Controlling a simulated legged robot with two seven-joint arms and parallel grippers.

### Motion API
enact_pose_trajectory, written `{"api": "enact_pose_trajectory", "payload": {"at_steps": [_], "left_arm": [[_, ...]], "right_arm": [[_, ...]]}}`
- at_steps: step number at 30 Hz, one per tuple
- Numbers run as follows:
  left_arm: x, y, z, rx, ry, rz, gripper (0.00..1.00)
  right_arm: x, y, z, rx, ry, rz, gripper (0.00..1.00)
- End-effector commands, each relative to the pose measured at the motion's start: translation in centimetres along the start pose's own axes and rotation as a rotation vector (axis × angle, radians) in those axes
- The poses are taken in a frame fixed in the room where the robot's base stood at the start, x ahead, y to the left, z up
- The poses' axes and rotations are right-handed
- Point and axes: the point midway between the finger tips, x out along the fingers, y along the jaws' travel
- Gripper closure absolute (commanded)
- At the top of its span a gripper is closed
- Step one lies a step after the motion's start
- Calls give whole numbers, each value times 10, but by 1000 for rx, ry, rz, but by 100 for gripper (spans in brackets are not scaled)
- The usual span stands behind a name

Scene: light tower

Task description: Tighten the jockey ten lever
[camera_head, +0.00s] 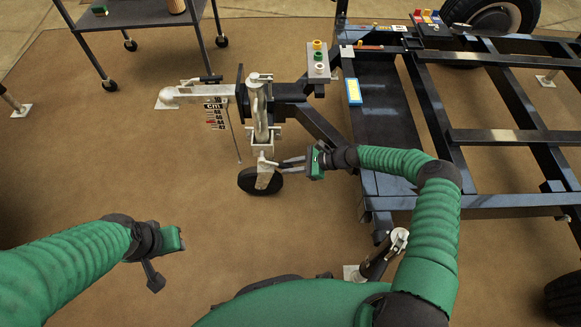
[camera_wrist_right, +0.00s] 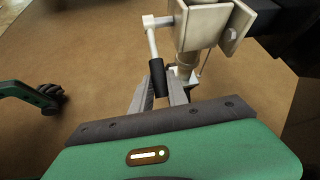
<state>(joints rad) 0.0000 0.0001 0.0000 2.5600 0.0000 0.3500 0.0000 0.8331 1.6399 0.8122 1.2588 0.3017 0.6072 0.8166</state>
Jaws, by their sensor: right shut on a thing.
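The jockey lever (camera_wrist_right: 157,77) is a pale bent rod with a black grip, joined to a pale metal clamp (camera_wrist_right: 205,25) in the right wrist view. My right gripper (camera_wrist_right: 160,95) is shut on the black grip, which sits between its two fingers. In the head view, my right gripper (camera_head: 285,163) reaches left to the jockey assembly, just above and right of the jockey wheel (camera_head: 259,181). The lever is too small there to make out clearly. My left gripper (camera_head: 165,255) hangs empty over the floor at the left; its finger opening cannot be made out.
The black trailer frame (camera_head: 430,95) fills the right side. The hitch coupling (camera_head: 205,91) juts left from the jockey post (camera_head: 260,110). A dark cart (camera_head: 135,14) is at the back left.

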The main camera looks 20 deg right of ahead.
Motion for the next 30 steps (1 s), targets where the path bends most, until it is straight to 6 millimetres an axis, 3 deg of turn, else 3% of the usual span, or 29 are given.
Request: {"api": "enact_pose_trajectory", "payload": {"at_steps": [7, 8, 12, 23, 26, 30], "left_arm": [[0, 0, 0, 0, 0, 0, 64], [0, 0, 0, 0, 0, 0, 64], [0, 0, 0, 0, 0, 0, 64], [-3, 0, -1, 0, 0, 0, 64], [-12, 0, -3, 0, 0, 0, 64], [-29, 0, -7, 0, 0, 0, 64]], "right_arm": [[0, -1, 0, 1, 3, -3, 100], [0, -1, -1, 1, 3, -3, 78], [0, 0, -1, 1, 3, -2, 60], [-5, -1, 0, 0, 3, -1, 59], [-22, -2, 2, 0, 5, -3, 59], [-60, -2, 4, 1, 5, -4, 59]]}}
